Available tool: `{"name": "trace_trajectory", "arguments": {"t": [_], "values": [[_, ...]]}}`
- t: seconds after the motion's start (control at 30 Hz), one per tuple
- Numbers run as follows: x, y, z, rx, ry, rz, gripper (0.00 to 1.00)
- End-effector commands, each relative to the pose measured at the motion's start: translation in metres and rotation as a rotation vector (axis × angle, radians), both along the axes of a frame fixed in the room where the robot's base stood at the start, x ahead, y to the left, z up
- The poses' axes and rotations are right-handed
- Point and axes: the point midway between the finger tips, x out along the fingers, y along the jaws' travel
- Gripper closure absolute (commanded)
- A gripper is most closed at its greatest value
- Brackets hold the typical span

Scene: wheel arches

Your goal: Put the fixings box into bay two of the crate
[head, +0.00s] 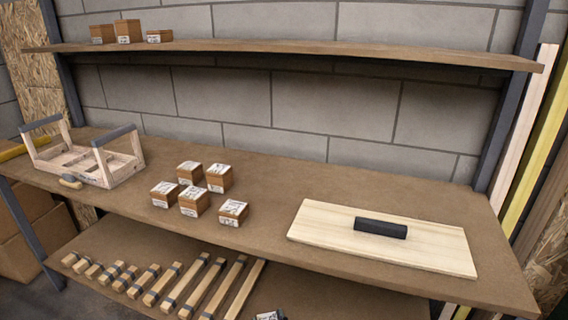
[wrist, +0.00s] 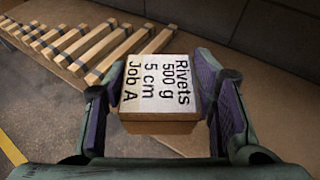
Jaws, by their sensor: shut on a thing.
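My gripper (wrist: 163,108) is shut on a small brown box (wrist: 160,127) in the wrist view, one finger on each side. In the head view, a bit of a white label and dark parts at the bottom edge look like the held box (head: 268,316) in my gripper. The pale wooden crate (head: 128,172) stands at the left end of the bench, with two grey-topped handles. Its inside has dividers, but the bay numbers cannot be read. The underside of the held box is hidden.
Several labelled boxes (head: 194,202) stand mid-bench, right of the crate. A pale board (head: 440,249) with a black block (head: 380,228) lies at the right. A small wooden-handled item (head: 70,182) lies before the crate. Strapped wooden bars (head: 200,285) lie on the lower shelf.

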Motion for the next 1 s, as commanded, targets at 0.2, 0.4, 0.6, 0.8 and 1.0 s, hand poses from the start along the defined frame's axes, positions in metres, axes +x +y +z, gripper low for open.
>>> {"name": "trace_trajectory", "arguments": {"t": [0.2,0.4,0.6,0.8,1.0], "values": [[-0.001,-0.035,-0.059,0.003,-0.001,-0.176,0.97],[-0.003,-0.044,-0.072,0.007,0.004,-0.219,0.97],[-0.002,-0.044,-0.071,0.005,0.001,-0.214,0.97],[0.0,-0.043,-0.069,0.001,-0.005,-0.21,0.97],[-0.001,-0.043,-0.069,0.001,-0.003,-0.208,0.97]]}}
